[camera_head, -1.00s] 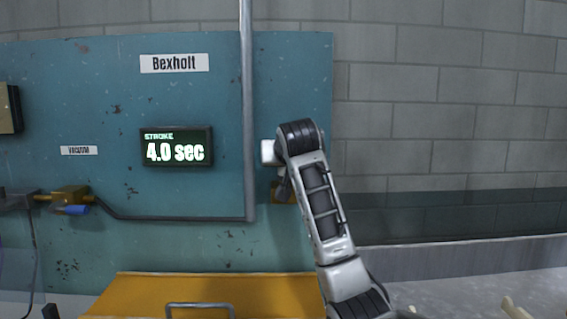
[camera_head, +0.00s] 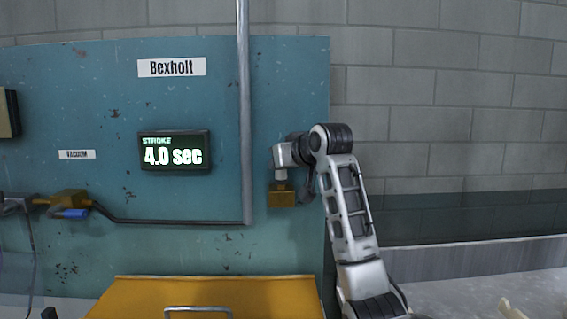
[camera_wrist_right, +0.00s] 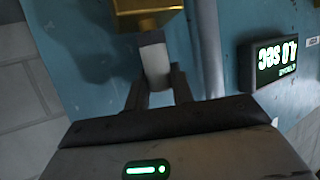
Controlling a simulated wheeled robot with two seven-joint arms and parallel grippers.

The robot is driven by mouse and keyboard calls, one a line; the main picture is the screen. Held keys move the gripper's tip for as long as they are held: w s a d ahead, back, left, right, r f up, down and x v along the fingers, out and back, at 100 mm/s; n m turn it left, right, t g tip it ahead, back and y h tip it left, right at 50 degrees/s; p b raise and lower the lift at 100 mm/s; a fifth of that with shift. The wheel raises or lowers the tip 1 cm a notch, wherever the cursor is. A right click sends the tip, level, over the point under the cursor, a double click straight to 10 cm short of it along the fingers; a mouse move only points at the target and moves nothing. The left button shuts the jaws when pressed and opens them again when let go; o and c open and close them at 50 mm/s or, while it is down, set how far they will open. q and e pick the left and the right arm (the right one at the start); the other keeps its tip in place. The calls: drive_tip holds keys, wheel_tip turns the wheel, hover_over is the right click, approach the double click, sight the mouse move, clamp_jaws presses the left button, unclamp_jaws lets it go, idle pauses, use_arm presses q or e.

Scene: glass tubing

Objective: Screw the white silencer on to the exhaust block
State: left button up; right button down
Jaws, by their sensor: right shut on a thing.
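The brass exhaust block (camera_head: 282,196) is mounted on the teal panel, right of the grey vertical pipe. It also shows at the top of the right wrist view (camera_wrist_right: 148,14). The white silencer (camera_wrist_right: 154,62) stands between the fingers of my right gripper (camera_wrist_right: 158,84), its far end at the block's face. In the head view the silencer (camera_head: 281,178) shows as a small pale piece directly above the block. My right gripper is shut on it. Whether the thread is engaged cannot be told. My left gripper is out of view.
A grey pipe (camera_head: 245,120) runs down the panel left of the block. A stroke display (camera_head: 174,150) reads 4.0 sec. A brass valve with a blue handle (camera_head: 70,213) sits at left. A yellow cover with a handle (camera_head: 260,294) lies below. Space right of the panel is open.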

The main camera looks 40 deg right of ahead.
drive_tip(key=m+g+h, duration=0.1)
drive_tip(key=m+h, duration=0.2)
drive_tip(key=m+g+h, duration=0.1)
drive_tip(key=shift+w+a+f+m+g+h, duration=0.2)
drive_tip(key=shift+a+f+m+g+h, duration=0.1)
drive_tip(key=shift+d+f+m+g+h, duration=0.1)
drive_tip(key=shift+m+g+h, duration=0.8)
drive_tip(key=shift+m+h, duration=0.15)
drive_tip(key=shift+s, duration=0.1)
drive_tip(key=c, duration=1.2)
unclamp_jaws()
drive_tip(key=shift+d, duration=0.1)
drive_tip(key=shift+y, duration=0.25)
drive_tip(key=n+t+y, duration=0.1)
drive_tip(key=n+y, duration=0.1)
drive_tip(key=n+t+y, duration=0.2)
drive_tip(key=n, duration=0.1)
drive_tip(key=shift+d+t+y, duration=0.2)
drive_tip(key=shift+t+y, duration=0.1)
drive_tip(key=shift+s+a+r+n+t+y, duration=0.1)
drive_tip(key=shift+s+r+n+t+y, duration=0.1)
drive_tip(key=shift+n+y, duration=0.3)
drive_tip(key=shift+s+a+r+n+t+y, duration=0.1)
drive_tip(key=shift+r+n+t+y, duration=0.1)
drive_tip(key=shift+n+y, duration=0.3)
drive_tip(key=shift+w, duration=0.1)
